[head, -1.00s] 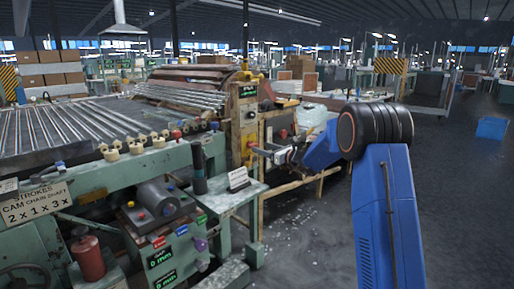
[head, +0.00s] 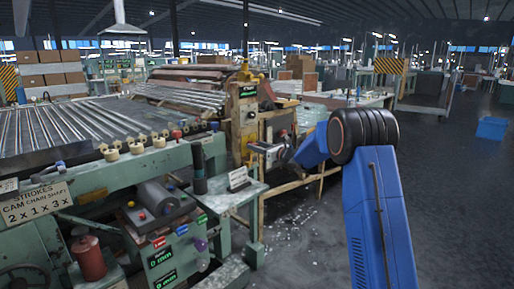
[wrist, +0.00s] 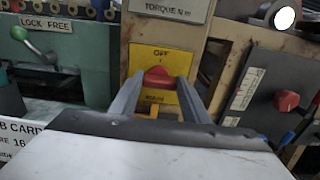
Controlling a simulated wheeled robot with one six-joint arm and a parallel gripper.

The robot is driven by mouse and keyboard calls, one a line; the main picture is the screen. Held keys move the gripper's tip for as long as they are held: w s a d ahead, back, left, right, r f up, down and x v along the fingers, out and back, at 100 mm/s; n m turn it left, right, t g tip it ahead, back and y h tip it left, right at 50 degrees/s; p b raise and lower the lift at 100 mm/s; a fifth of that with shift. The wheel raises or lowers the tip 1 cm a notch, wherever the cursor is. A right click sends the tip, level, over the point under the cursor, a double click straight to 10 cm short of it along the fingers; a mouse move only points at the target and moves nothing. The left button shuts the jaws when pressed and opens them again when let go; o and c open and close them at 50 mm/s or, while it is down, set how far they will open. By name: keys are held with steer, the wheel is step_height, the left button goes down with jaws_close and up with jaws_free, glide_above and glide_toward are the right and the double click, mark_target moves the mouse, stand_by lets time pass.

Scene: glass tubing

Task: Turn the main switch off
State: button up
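A red switch knob (wrist: 157,76) sits on a yellow plate (wrist: 165,57) marked OFF at its top, on a tan post; this looks like the main switch. The lower lettering on the plate is partly hidden. My gripper (wrist: 160,78) points at the plate in the wrist view, one finger on each side of the knob. The fingers are apart, and a narrow gap shows on both sides of the knob; I cannot tell how deep they reach. In the head view my gripper (head: 255,148) is at the front of the tan post (head: 247,118), and the knob is too small to make out.
A second red knob (wrist: 288,101) is on a grey panel at the right. A green-knobbed lever (wrist: 20,33) is under a LOCK FREE label at the left. A small green table with a sign (head: 238,180) stands below my gripper. Open floor lies at the right.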

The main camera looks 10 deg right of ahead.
steer(key=shift+n, duration=0.3)
steer(key=shift+s+a+f+n, duration=0.1)
steer(key=shift+a+n, duration=0.05)
steer(key=shift+n, duration=4.15)
steer(key=shift+s+a+n, duration=0.1)
steer(key=shift+a+n, duration=0.05)
steer(key=shift+n, duration=4.15)
steer(key=o, duration=1)
steer(key=shift+o, duration=0.2)
steer(key=v, duration=1.7)
steer(key=shift+s+d, duration=0.15)
